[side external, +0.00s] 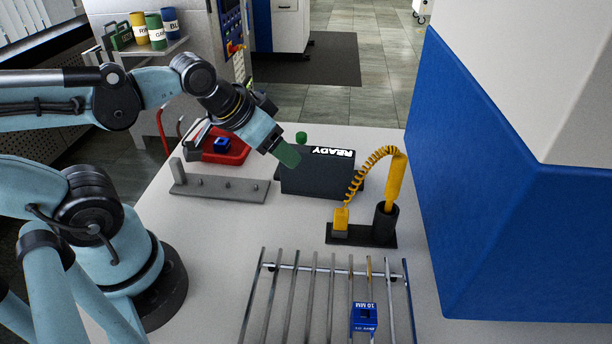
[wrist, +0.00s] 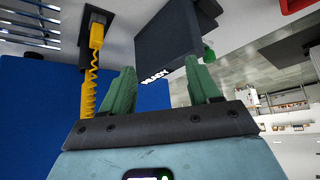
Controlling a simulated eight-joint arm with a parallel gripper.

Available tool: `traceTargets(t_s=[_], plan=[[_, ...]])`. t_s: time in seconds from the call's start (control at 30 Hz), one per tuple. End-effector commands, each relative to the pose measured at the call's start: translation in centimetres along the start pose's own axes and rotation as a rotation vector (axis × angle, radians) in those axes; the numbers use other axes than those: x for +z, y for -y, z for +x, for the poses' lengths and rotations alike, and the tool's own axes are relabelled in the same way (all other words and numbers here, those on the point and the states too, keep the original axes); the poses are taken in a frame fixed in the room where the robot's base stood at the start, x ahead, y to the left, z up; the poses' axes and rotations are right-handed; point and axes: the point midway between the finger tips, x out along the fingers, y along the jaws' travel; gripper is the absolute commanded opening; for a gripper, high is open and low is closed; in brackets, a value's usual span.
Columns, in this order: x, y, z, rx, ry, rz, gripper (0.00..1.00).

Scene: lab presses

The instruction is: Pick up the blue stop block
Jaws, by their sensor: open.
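A blue block (side external: 363,318) with white "10 MM" lettering sits on the metal rod rack (side external: 290,300) at the front of the table in the side view. A second, smaller blue piece (side external: 222,145) sits in the red tray (side external: 232,156) at the back left. My gripper (side external: 287,155) is far from the lettered block, up beside the dark READY box (side external: 320,180). In the wrist view my gripper (wrist: 163,82) shows two green fingers spread apart with nothing held between them. I do not make out the lettered block in the wrist view.
A yellow tool (side external: 395,180) with a coiled cord stands in a black holder (side external: 384,226), between the READY box and the rack. A grey pegged bar (side external: 215,188) lies at left. A large blue and white machine (side external: 500,200) bounds the right side.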

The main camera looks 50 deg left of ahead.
Motion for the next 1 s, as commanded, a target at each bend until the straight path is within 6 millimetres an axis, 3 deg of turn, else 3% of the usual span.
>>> traceTargets(t_s=[0.67,0.83,1.0], plan=[[-0.2,-0.5,0.0,0.009,0.011,-0.014,0.66],[-1.2,-4.2,-0.2,0.063,0.105,-0.133,0.66],[-1.8,-10.6,-0.7,0.079,0.283,-0.331,0.66]])
